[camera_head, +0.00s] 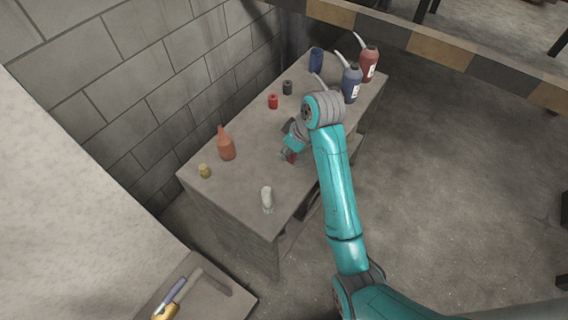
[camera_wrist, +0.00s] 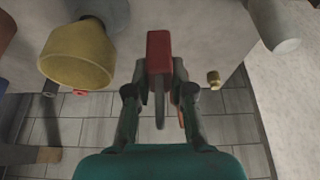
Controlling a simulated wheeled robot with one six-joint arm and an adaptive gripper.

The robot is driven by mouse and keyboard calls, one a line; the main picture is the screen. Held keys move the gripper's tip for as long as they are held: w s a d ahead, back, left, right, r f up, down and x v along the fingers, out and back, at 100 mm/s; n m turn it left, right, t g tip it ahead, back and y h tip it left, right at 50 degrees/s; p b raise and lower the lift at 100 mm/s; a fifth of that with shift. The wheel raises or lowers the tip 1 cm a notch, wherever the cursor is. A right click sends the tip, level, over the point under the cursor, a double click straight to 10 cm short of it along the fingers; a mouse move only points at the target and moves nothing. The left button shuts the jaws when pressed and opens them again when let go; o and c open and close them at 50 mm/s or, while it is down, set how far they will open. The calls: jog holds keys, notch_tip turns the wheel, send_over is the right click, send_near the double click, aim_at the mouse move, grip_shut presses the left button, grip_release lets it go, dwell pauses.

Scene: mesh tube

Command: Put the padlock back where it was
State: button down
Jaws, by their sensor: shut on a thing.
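My gripper (camera_wrist: 162,76) is shut on a red block with a grey bar, which looks like the padlock (camera_wrist: 158,44). The padlock sits between the two fingertips, its red body beyond them and the grey bar running back between the fingers. In the head view a bit of its red (camera_head: 291,158) shows under my gripper (camera_head: 290,151), over the middle of the grey workbench (camera_head: 245,121). Most of the padlock is hidden there by my arm. I cannot tell whether it touches the bench top.
Near the held padlock stand an orange-brown bottle (camera_head: 226,148), a small brass piece (camera_head: 204,171) and a white bottle (camera_head: 267,197). A red cylinder (camera_head: 273,101), a dark cylinder (camera_head: 287,87) and spouted bottles (camera_head: 351,84) stand farther back. A block wall (camera_head: 155,90) borders the bench's left.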

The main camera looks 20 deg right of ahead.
notch_tip(320, 180, down, 10)
jog(key=shift+w+r, duration=0.1)
jog(key=shift+r, duration=0.05)
dwell(0.4)
jog(key=c, duration=1)
grip_release()
